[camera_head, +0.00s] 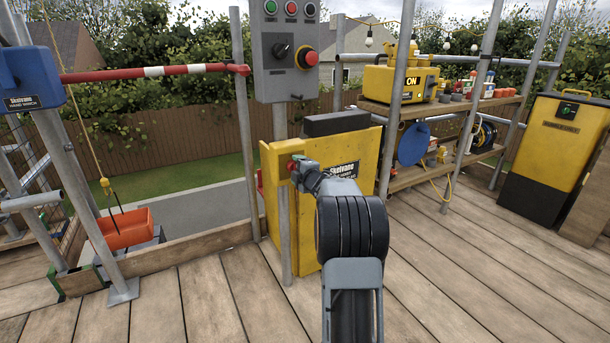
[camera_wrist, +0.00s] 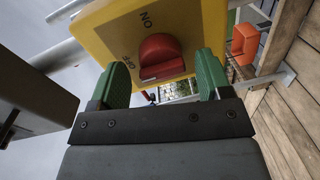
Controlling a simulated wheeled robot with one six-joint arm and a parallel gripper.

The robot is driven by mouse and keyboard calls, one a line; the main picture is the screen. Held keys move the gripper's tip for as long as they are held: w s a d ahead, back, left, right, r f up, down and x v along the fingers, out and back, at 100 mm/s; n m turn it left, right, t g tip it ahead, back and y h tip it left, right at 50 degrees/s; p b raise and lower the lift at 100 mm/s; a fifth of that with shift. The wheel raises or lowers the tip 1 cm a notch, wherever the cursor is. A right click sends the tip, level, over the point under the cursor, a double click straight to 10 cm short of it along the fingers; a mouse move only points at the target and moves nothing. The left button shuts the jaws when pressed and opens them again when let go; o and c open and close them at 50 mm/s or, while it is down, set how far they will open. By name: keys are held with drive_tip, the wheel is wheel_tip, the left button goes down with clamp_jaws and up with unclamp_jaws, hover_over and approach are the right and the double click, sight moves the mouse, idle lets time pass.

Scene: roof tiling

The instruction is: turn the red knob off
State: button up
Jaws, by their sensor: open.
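The red knob (camera_wrist: 162,57) sits on a yellow panel (camera_wrist: 105,30) in the wrist view, with "ON" and "OFF" printed beside it. I cannot tell for sure which word it points at. My gripper (camera_wrist: 165,66) is open. Its green fingers stand to the left and right of the knob, with visible gaps, apart from it. In the head view my gripper (camera_head: 294,167) is at the front of the yellow cabinet (camera_head: 352,148), near its left side, and my arm hides part of that cabinet. A small red part shows at the gripper there.
A grey control box (camera_head: 283,50) with buttons and a black knob stands on a post above the cabinet. Steel scaffold poles (camera_head: 398,90) stand close right of it. A shelf (camera_head: 440,108) holds a yellow unit reading "ON" (camera_head: 400,82). An orange bucket (camera_head: 127,232) hangs at left.

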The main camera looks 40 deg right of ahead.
drive_tip(key=s+a+r+p, duration=0.1)
drive_tip(key=s+p, duration=0.2)
drive_tip(key=s, duration=1)
drive_tip(key=shift+a, duration=0.4)
drive_tip(key=shift+r, duration=0.2)
drive_tip(key=s+a+r+m+g+h+p, duration=0.1)
drive_tip(key=s+a+r+m+g+p, duration=0.2)
drive_tip(key=a+r+p, duration=0.5)
drive_tip(key=a+r+m+g+h+p, duration=0.15)
drive_tip(key=a+r+m+p, duration=0.35)
drive_tip(key=r+p, duration=0.65)
drive_tip(key=s+a+r+m+g+y+p, duration=0.2)
drive_tip(key=s+a+r+m+g+p, duration=0.1)
drive_tip(key=s+a+p, duration=0.5)
drive_tip(key=s+a+r+m+g+y+p, duration=0.3)
drive_tip(key=s+a+r+g+p, duration=0.2)
drive_tip(key=s+a+r+p, duration=0.3)
drive_tip(key=p, duration=0.3)
drive_tip(key=shift+s+a+r+m, duration=0.2)
drive_tip(key=shift+s+a+m, duration=0.1)
drive_tip(key=shift+s, duration=0.1)
drive_tip(key=shift+s+a+f+g, duration=0.1)
drive_tip(key=shift+s+g, duration=0.1)
drive_tip(key=shift+g, duration=0.15)
drive_tip(key=shift+c, duration=0.4)
